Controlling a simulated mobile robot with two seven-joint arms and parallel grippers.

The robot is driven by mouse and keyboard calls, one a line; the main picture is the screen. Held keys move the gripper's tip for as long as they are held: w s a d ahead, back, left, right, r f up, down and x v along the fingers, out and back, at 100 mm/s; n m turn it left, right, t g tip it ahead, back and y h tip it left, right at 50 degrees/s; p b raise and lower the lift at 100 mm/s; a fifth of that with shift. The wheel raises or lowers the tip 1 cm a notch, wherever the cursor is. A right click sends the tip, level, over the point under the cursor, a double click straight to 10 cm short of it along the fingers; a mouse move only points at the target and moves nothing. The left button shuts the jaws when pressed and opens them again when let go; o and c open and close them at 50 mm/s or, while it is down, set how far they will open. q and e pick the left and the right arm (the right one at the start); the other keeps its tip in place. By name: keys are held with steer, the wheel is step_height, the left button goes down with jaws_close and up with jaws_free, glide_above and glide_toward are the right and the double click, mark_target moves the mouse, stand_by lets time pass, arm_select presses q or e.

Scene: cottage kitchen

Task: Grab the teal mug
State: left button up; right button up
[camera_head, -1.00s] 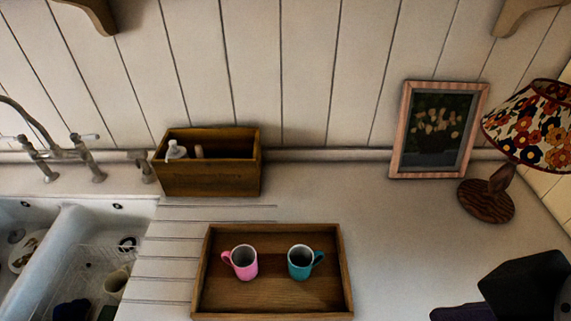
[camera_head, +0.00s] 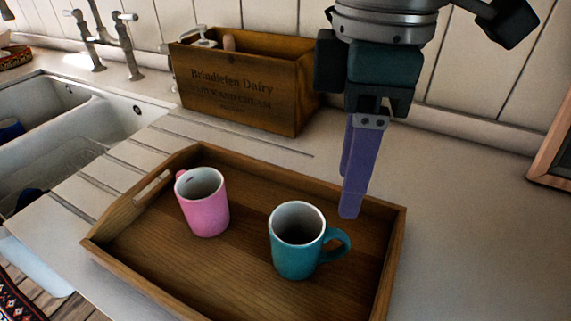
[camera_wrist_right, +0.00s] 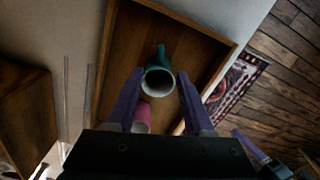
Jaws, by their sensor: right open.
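The teal mug (camera_head: 293,252) stands upright in the wooden tray (camera_head: 130,257), its handle pointing right in the head view. A pink mug (camera_head: 206,209) stands upright to its left. My right gripper (camera_head: 350,212) points down above the tray's back right part, behind and to the right of the teal mug, apart from it. In the right wrist view its two purple fingers (camera_wrist_right: 158,95) are spread and empty. The teal mug (camera_wrist_right: 160,76) shows just beyond and between the fingertips there. The pink mug (camera_wrist_right: 142,117) is partly hidden behind the gripper.
A wooden dairy box (camera_head: 240,88) stands behind the tray against the wall. A sink (camera_head: 75,120) with taps (camera_head: 100,40) lies to the left. A picture frame (camera_head: 552,150) leans at the right edge. The counter right of the tray is clear.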

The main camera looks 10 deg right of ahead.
mark_target(340, 232)
steer(key=shift+w+d+f, duration=0.15)
steer(key=shift+f, duration=0.35)
step_height(340, 232, down, 4)
steer(key=shift+r, duration=0.1)
steer(key=f, duration=0.5)
steer(key=shift+s+f, duration=0.1)
steer(key=shift+s, duration=0.1)
jaws_close()
stand_by(0.8)
